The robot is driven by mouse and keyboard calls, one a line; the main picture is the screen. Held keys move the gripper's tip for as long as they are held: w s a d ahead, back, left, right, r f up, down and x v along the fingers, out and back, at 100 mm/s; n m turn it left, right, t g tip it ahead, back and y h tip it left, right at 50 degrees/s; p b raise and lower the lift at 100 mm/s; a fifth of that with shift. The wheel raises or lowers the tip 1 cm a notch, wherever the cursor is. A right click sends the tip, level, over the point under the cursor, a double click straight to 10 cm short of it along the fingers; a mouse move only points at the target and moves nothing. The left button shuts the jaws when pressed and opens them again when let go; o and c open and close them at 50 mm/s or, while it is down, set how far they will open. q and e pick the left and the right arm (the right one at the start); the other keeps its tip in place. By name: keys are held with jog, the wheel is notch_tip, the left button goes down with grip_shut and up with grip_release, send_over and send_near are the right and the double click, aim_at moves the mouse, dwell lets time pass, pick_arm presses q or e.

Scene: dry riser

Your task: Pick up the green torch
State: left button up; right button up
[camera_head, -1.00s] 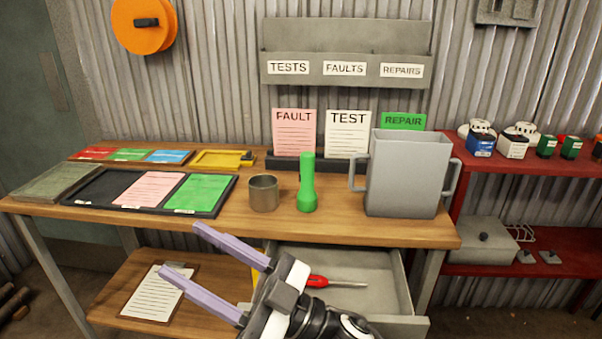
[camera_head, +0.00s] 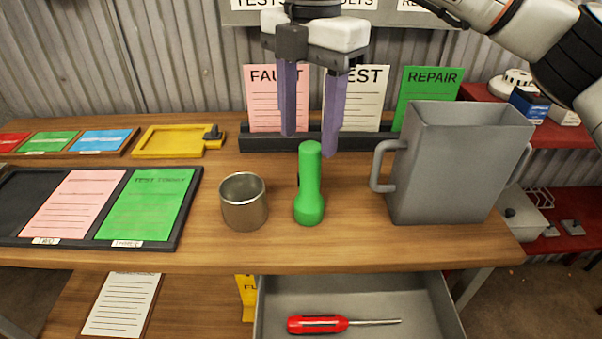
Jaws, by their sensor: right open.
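The green torch (camera_head: 309,186) stands upright on the wooden workbench (camera_head: 345,242), between a metal cup and a grey two-handled container. My right gripper (camera_head: 310,145) comes down from above, its two purple fingers pointing downward. The fingers are spread apart and empty. Their tips are near the top of the torch in the picture, apparently above or just behind it. I cannot tell the exact depth gap. My left gripper is not in view.
The metal cup (camera_head: 244,203) stands close left of the torch. The grey container (camera_head: 457,165) stands to its right. Behind is a dark card rack (camera_head: 262,142). At left lies a black tray (camera_head: 186,208) with cards. Below, an open drawer (camera_head: 360,293) holds a red screwdriver (camera_head: 318,324).

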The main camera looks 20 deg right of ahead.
aim_at(310, 179)
jog(key=shift+w+d+f, duration=0.1)
jog(key=shift+d, duration=0.2)
jog(key=f, duration=0.9)
jog(key=shift+s+a+f, duration=0.15)
jog(key=shift+s+f, duration=0.2)
jog(key=c, duration=1.2)
